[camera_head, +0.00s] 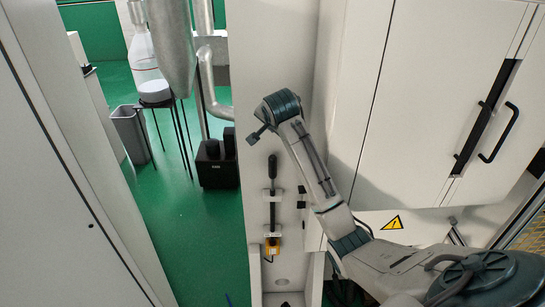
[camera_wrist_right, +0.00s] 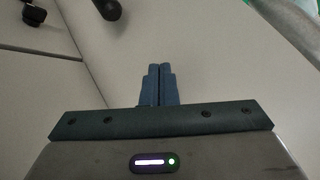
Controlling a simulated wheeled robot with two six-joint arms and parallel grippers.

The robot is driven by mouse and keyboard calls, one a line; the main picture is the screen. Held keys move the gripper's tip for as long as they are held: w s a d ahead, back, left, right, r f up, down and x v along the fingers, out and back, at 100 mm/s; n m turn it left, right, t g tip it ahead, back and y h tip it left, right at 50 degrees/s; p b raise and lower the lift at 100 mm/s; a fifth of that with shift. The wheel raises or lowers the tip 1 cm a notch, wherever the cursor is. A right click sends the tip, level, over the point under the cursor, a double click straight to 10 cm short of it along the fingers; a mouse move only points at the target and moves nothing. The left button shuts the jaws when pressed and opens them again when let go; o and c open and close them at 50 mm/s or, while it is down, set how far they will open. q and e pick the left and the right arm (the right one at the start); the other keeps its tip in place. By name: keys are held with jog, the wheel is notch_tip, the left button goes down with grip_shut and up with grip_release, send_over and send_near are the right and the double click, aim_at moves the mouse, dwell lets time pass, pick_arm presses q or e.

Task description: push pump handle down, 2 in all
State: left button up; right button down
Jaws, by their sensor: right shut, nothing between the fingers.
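The pump handle (camera_head: 272,168) is a black upright lever on the narrow pale panel in the head view. A bracket and a yellow-orange part (camera_head: 273,246) sit below it. My right gripper (camera_head: 252,138) is above and slightly left of the handle's top, apart from it in the picture. In the right wrist view the two blue fingers (camera_wrist_right: 160,83) are shut together with nothing between them. A black rounded end (camera_wrist_right: 107,9) shows at the top of that view; I cannot tell if it is the handle. My left gripper is not in view.
White cabinet doors with a black handle (camera_head: 494,135) stand to the right, above a yellow warning sign (camera_head: 392,223). A grey bin (camera_head: 131,134), a black stand with a clear vessel (camera_head: 148,75) and grey pipes are at the back left. Green floor (camera_head: 190,235) is open between the panels.

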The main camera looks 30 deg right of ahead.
send_over(273, 159)
notch_tip(273, 159, down, 6)
jog(key=shift+f+b, duration=0.1)
jog(key=shift+b, duration=0.25)
jog(key=shift+f, duration=0.7)
dwell(1.4)
jog(key=shift+f, duration=0.4)
